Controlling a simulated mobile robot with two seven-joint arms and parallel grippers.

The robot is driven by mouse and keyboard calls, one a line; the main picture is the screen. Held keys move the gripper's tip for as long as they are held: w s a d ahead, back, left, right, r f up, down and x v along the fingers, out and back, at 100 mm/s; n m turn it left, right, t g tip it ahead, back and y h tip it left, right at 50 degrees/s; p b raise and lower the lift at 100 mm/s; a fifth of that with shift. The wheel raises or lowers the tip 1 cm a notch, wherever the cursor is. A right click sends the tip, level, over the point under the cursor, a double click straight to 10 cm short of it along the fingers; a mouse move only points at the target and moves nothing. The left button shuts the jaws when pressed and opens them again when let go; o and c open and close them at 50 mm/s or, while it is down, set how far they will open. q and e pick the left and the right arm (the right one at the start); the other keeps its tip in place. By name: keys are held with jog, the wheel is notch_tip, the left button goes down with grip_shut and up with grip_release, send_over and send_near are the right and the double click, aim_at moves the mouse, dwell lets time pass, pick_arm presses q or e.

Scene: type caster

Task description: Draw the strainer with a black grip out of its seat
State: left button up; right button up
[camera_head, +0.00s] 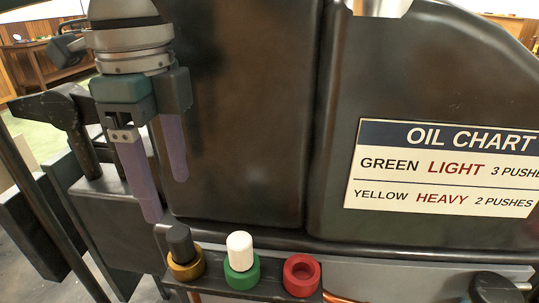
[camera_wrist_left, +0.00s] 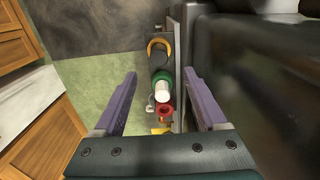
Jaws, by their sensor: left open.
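The strainer with a black grip (camera_head: 179,242) stands upright in a yellow collar (camera_head: 186,270), at the left end of a row of collars low in the head view. It also shows between my fingers in the left wrist view, as a dark shape (camera_wrist_left: 158,58) by the yellow collar (camera_wrist_left: 155,43). Its lower part is hidden in the seat. My left gripper (camera_head: 165,198), with purple fingers, is open and empty, above and apart from the black grip. In the left wrist view the fingers (camera_wrist_left: 158,80) stand wide on either side of the row.
A white grip (camera_head: 239,247) stands in a green collar (camera_head: 241,275), close beside the black one. A red collar (camera_head: 302,275) at the right shows an open hole. A dark machine body with an oil chart (camera_head: 445,168) rises behind the row.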

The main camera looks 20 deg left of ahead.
aim_at(178, 233)
pick_arm(q)
notch_tip(178, 233, down, 9)
jog(key=shift+s+a+f+b, duration=0.1)
jog(key=shift+f+b, duration=0.1)
jog(key=shift+b, duration=0.35)
grip_shut()
dwell(0.9)
dwell(1.2)
